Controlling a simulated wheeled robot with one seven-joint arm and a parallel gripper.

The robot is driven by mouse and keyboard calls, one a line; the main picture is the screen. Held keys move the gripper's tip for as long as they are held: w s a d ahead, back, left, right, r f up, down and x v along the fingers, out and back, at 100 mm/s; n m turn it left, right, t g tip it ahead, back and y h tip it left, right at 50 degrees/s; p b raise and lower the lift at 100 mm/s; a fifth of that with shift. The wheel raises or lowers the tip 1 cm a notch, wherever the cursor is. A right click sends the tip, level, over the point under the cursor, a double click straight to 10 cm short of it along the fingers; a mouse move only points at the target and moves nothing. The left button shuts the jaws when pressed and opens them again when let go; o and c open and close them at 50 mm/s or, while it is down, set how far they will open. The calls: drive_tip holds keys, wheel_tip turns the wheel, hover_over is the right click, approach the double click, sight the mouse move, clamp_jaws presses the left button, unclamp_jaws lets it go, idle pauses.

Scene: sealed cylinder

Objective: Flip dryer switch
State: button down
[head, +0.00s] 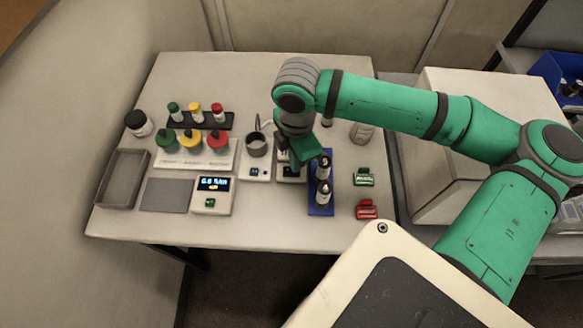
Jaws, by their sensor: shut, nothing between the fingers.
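My green arm reaches in from the right, and my gripper (298,164) points down over the middle of the table. It is shut and holds nothing. Below it is a small white device (289,178) with a dark panel, largely hidden by the gripper; I cannot tell whether they touch. Just left stands another white device (246,174) with a grey cup (256,147) on it and a small dark switch (255,171) at its front. No label shows which one is the dryer, and switch positions are too small to read.
Close to the gripper's right is a blue rack (321,210) with dark-and-white upright items. A green box (363,178) and red box (366,210) lie farther right. Left are a display device (212,204), colored flasks (190,140), a vial rack (221,125) and a grey tray (122,160).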

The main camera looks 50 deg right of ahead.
drive_tip(key=shift+f, duration=0.4)
idle(0.3)
wheel_tip(320, 180, up, 7)
idle(0.9)
idle(0.4)
